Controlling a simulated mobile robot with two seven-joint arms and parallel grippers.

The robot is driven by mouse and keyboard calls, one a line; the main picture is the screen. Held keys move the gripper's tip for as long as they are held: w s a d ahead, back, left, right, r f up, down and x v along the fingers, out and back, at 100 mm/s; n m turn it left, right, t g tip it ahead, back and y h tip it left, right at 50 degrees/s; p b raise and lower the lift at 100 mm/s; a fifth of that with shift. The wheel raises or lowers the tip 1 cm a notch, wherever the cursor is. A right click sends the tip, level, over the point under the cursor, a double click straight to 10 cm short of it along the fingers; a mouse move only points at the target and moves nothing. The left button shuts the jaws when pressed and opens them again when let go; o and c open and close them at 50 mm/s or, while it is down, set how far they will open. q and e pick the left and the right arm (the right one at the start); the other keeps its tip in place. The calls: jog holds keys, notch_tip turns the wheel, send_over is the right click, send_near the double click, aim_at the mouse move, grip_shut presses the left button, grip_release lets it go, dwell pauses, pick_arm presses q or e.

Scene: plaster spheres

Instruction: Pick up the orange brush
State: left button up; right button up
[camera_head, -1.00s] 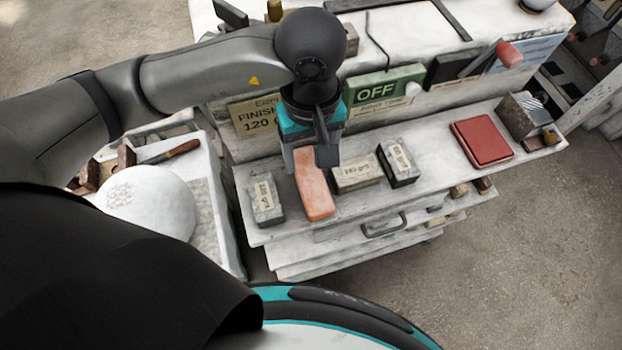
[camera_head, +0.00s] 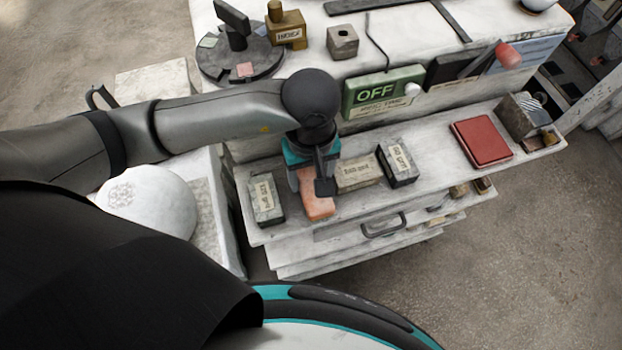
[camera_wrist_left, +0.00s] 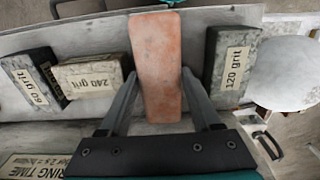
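The only orange thing that fits the orange brush is a flat, mottled orange block (camera_head: 318,208) with no bristles showing. It lies on the pale shelf between grit blocks, and it also shows in the left wrist view (camera_wrist_left: 157,55). My left gripper (camera_head: 310,184) points down over the block's far part and hides it in the head view. In the left wrist view its fingers (camera_wrist_left: 159,74) stand on both sides of the block, close to its long edges, seemingly with slim gaps. The gripper looks open. My right gripper is in neither view.
The 120 grit block (camera_head: 266,199) is left of the orange block; the 240 grit (camera_head: 357,174) and 60 grit (camera_head: 398,165) blocks are right. A red case (camera_head: 482,142) lies farther right. An OFF sign (camera_head: 382,90) stands behind. A white sphere (camera_head: 150,204) is at left.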

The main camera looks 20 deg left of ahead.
aim_at(311, 178)
pick_arm(q)
grip_shut()
jog(key=shift+r, duration=0.1)
dwell(0.3)
notch_tip(311, 178, up, 20)
jog(key=p, duration=0.1)
dwell(0.5)
